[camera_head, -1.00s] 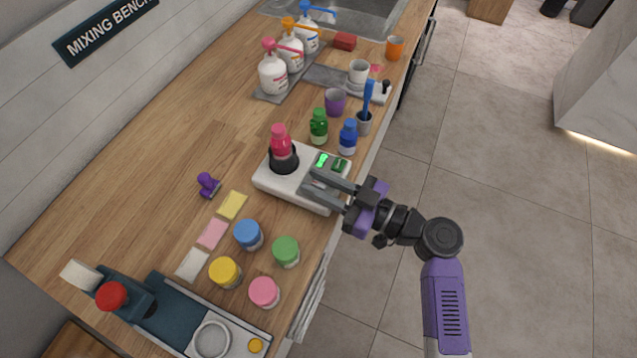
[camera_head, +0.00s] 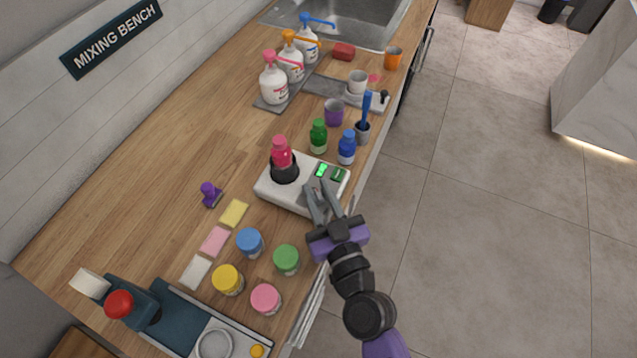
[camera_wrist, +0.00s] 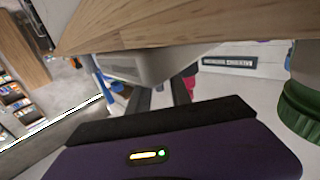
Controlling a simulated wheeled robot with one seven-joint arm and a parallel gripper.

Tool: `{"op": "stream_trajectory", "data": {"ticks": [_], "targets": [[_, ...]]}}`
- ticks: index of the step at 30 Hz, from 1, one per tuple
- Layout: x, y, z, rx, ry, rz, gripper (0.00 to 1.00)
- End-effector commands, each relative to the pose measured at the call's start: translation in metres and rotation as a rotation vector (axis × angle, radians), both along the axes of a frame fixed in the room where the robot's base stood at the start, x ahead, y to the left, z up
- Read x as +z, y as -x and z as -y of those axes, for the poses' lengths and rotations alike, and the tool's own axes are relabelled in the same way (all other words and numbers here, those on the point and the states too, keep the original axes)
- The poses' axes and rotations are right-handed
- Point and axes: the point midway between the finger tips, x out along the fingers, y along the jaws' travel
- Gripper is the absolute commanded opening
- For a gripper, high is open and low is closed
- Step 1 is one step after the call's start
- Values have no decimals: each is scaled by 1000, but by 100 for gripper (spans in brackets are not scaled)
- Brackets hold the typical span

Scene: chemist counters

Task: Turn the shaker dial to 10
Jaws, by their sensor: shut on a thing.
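The white shaker (camera_head: 283,193) sits on the wooden counter with a pink-red bottle (camera_head: 283,152) upright in its black holder. A small green lit display (camera_head: 321,170) shows on its top right; its figures are too small to read. My gripper (camera_head: 322,191) reaches in from the front, with its fingers at the shaker's front right part. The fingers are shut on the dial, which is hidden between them. In the wrist view the shaker (camera_wrist: 150,65) shows edge-on above the fingers, and the dial's marks cannot be seen.
A green bottle (camera_head: 318,136) and a blue bottle (camera_head: 347,147) stand close behind the shaker. Green (camera_head: 286,260), blue (camera_head: 249,242), yellow (camera_head: 227,279) and pink (camera_head: 266,299) lidded jars stand left of my arm. Open floor lies to the right.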

Motion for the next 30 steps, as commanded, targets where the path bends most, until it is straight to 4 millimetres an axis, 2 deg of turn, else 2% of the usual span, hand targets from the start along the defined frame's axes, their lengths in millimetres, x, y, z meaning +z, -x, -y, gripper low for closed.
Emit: {"op": "stream_trajectory", "data": {"ticks": [1,12,29,30], "targets": [[5,1,0,-18,2,-4,0],[1,0,1,-114,1,-4,0],[-3,0,0,-130,2,-5,0],[-3,0,0,-130,2,-5,27]]}}
